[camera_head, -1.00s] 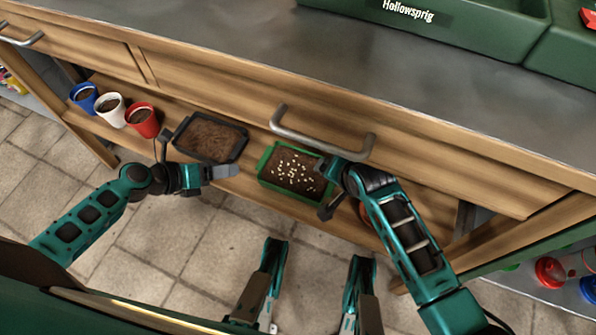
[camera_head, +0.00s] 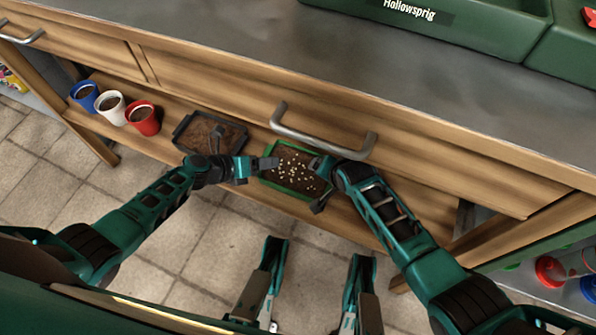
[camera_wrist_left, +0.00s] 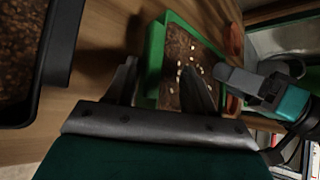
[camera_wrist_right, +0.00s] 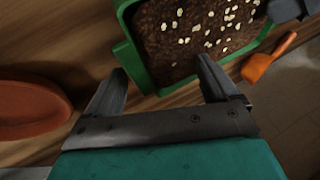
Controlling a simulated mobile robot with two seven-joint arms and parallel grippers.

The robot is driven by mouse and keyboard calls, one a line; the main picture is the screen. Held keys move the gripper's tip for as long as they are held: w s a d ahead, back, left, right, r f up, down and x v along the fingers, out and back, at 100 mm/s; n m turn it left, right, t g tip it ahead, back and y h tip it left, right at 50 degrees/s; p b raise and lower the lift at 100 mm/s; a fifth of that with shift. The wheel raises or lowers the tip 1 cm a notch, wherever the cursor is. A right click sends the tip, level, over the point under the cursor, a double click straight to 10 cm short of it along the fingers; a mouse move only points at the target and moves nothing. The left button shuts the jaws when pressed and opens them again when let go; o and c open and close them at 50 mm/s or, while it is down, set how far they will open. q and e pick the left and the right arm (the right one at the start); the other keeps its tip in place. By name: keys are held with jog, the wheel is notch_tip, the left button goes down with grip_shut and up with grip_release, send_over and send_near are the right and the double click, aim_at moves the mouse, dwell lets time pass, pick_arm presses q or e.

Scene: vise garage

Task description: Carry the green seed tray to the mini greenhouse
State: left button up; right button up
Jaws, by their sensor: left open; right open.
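The green seed tray (camera_head: 268,182), filled with dark soil and pale seeds, sits on the wooden lower shelf under the drawers. My left gripper (camera_head: 266,165) is open at the tray's left end; in the left wrist view its fingers (camera_wrist_left: 160,82) lie on either side of the green end wall (camera_wrist_left: 154,60). My right gripper (camera_head: 318,184) is open at the tray's right end; in the right wrist view its fingers (camera_wrist_right: 160,85) spread around the green wall and end tab (camera_wrist_right: 130,66). Contact cannot be told. Nothing in view is clearly the mini greenhouse.
A drawer handle (camera_head: 320,135) overhangs. An orange tool (camera_wrist_right: 268,60) and a terracotta pot (camera_wrist_right: 30,106) are near. Dark green containers (camera_head: 450,20) stand on the bench.

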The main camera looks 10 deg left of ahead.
pick_arm(q)
jog(key=shift+w+d+f, duration=0.1)
jog(key=shift+c, duration=0.3)
pick_arm(e)
jog(key=shift+c, duration=0.4)
pick_arm(q)
jog(key=c, duration=0.9)
pick_arm(e)
jog(key=c, duration=0.9)
pick_arm(q)
jog(key=shift+d, duration=0.1)
grip_shut()
pick_arm(e)
jog(key=shift+a, duration=0.1)
jog(key=c, duration=0.6)
jog(key=shift+s, duration=0.1)
grip_shut()
